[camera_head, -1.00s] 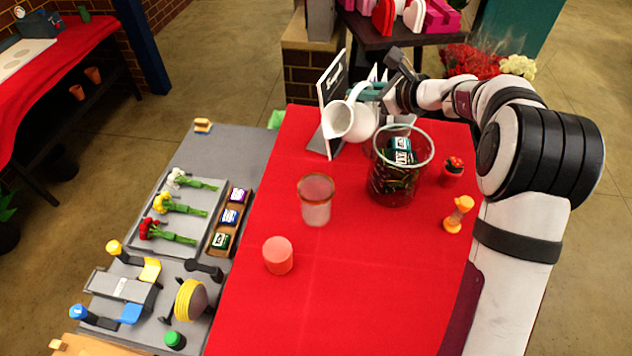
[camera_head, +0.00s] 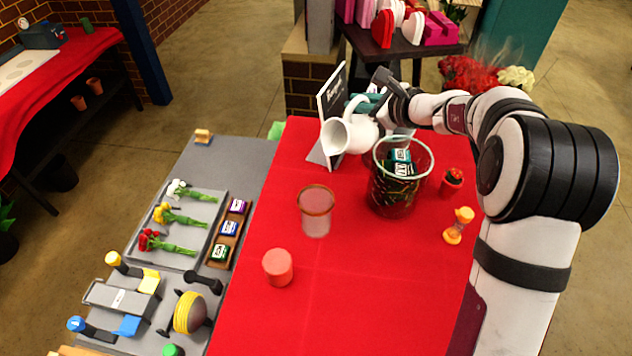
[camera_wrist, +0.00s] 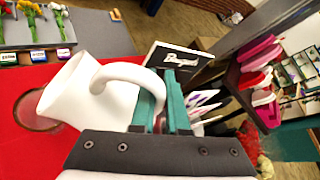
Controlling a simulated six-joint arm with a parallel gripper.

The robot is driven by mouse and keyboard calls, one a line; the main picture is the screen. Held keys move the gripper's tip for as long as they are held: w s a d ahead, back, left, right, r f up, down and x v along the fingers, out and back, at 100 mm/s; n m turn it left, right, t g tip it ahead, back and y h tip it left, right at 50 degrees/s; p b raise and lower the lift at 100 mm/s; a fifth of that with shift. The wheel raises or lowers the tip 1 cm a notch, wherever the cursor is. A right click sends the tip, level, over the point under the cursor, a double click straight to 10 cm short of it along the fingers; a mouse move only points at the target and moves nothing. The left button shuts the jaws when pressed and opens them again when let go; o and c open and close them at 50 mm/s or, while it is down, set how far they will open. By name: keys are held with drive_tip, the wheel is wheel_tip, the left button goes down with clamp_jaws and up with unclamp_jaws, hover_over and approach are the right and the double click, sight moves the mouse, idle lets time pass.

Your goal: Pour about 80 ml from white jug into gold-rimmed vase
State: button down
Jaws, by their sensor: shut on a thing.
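The white jug (camera_head: 352,134) is held by its handle at the back of the red table, its mouth tilted toward the lower left. My gripper (camera_head: 368,103) is shut on the jug's handle. In the wrist view the jug (camera_wrist: 88,95) hangs in front of my gripper's teal fingers (camera_wrist: 160,108). The gold-rimmed vase (camera_head: 316,212) stands upright on the table, in front of the jug and apart from it. Part of the vase (camera_wrist: 38,108) shows behind the jug in the wrist view. No stream of liquid is visible.
A large glass container (camera_head: 400,178) with dark packets stands right of the vase. A pink cylinder (camera_head: 278,267), an hourglass (camera_head: 459,225) and a small potted plant (camera_head: 452,182) also stand on the table. A black sign (camera_head: 332,105) is close behind the jug. The table's front middle is clear.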

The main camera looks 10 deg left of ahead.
drive_tip(key=shift+s+a+r+n+t, duration=0.3)
drive_tip(key=shift+s+n+t, duration=0.1)
drive_tip(key=shift+n, duration=0.1)
idle(1.2)
drive_tip(key=shift+s+a+f+h, duration=0.2)
drive_tip(key=shift+h, duration=0.1)
drive_tip(key=shift+d+f+n, duration=0.1)
drive_tip(key=shift+f+n, duration=0.05)
drive_tip(key=shift+n, duration=0.15)
drive_tip(key=shift+f+t, duration=0.2)
drive_tip(key=shift+t, duration=0.2)
idle(0.5)
drive_tip(key=w+d+m+g+p, duration=0.1)
drive_tip(key=w+d+m+g, duration=0.1)
drive_tip(key=w+d+m, duration=0.1)
drive_tip(key=shift+d+f+m+g, duration=0.4)
drive_tip(key=shift+d+m, duration=0.4)
drive_tip(key=shift+d, duration=0.4)
drive_tip(key=shift+f+p, duration=0.1)
drive_tip(key=shift+p, duration=0.2)
idle(0.7)
